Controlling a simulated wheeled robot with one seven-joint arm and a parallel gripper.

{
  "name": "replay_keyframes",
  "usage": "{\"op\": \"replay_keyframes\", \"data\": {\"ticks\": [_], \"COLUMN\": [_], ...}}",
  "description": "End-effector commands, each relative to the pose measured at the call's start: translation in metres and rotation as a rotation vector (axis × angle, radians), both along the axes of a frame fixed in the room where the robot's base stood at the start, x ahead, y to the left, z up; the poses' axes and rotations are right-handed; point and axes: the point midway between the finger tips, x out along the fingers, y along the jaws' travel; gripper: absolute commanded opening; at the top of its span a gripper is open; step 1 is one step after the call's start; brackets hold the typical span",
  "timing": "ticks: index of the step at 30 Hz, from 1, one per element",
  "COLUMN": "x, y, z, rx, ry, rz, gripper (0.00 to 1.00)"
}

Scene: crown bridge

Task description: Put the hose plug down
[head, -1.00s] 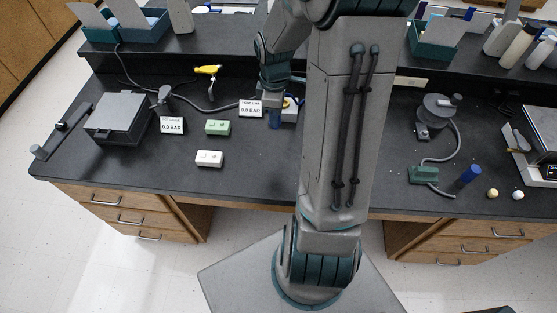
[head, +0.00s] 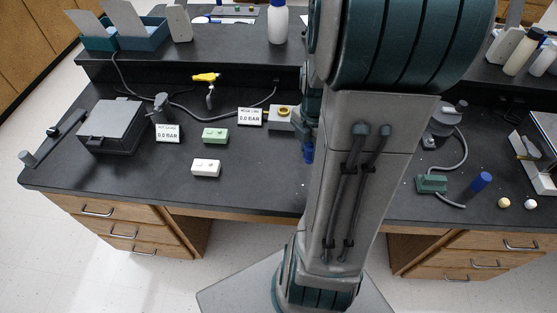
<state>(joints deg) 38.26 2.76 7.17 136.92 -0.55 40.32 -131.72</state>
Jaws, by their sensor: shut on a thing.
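My gripper (head: 309,134) is at the middle of the bench, just right of the grey box with the yellow fitting. My own arm covers much of it. A small blue piece, which I take for the hose plug (head: 308,153), shows at its lower end, and the gripper is shut on it. The plug points downward. I cannot tell whether its bottom touches the bench top (head: 255,180). The fingertips are too small and too covered to make out.
Green (head: 215,135) and white (head: 206,168) blocks lie farther left. A grey hose (head: 205,117) runs behind. A blue cylinder (head: 480,182) stands right. The front middle is clear.

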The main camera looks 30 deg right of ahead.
Motion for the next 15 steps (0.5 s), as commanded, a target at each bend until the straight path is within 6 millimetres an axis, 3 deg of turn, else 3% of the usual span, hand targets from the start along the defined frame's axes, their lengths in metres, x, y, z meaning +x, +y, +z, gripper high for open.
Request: {"op": "replay_keyframes", "data": {"ticks": [9, 15], "x": [0.060, 0.085], "y": [0.029, 0.040], "z": [-0.040, -0.056], "rx": [0.002, 0.001], "ry": [0.004, 0.001], "rz": [0.005, 0.002], "gripper": [0.00, 0.00]}}
